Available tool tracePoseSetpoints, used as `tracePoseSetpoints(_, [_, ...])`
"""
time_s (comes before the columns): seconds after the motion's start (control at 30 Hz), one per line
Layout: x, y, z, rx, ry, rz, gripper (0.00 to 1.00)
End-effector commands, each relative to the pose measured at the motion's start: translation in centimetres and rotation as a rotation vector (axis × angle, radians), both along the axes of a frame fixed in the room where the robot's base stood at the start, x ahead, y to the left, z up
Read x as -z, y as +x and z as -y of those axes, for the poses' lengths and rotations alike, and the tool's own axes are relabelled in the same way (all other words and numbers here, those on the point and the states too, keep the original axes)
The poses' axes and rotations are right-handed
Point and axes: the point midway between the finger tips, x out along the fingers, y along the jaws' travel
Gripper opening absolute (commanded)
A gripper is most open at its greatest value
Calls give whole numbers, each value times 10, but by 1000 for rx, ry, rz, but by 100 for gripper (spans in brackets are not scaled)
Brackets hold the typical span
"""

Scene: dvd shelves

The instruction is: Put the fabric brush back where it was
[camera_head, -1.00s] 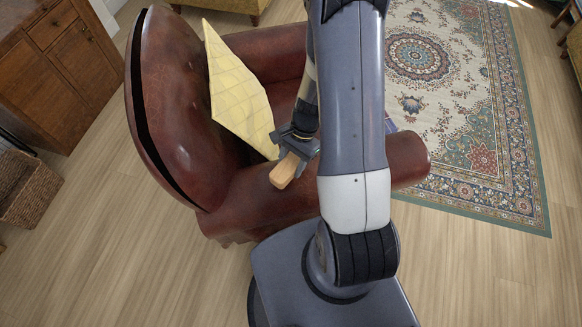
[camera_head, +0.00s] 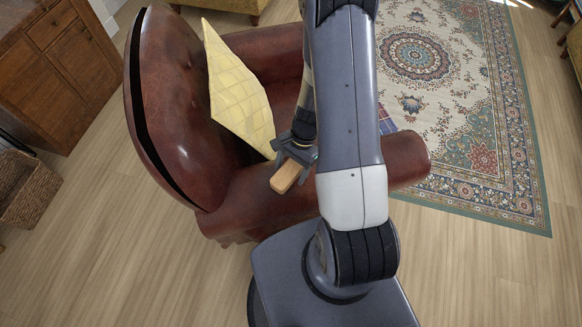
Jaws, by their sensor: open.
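The fabric brush shows as a light wooden piece (camera_head: 287,176) on the near arm of the brown leather armchair (camera_head: 240,205). Its far end is hidden by my gripper. My gripper (camera_head: 296,153) is open, with its fingers right at the brush's far end. I cannot tell whether the fingers still touch it. The brush seems to lie on the top of the armrest.
A yellow cushion (camera_head: 238,95) leans against the chair's backrest. Something plaid (camera_head: 386,122) shows partly behind my arm. A patterned rug (camera_head: 470,130) lies to the right, a wooden cabinet (camera_head: 60,70) and a wicker basket (camera_head: 28,188) to the left. Floor in front is clear.

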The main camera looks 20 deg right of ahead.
Motion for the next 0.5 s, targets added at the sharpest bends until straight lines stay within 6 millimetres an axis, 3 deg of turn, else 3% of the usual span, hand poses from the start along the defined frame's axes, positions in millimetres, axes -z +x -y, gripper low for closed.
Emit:
tracePoseSetpoints(0.3, [-6,1,1,1,0,2,67])
tracePoseSetpoints(0.5, [-35,8,12,0,-1,7,67])
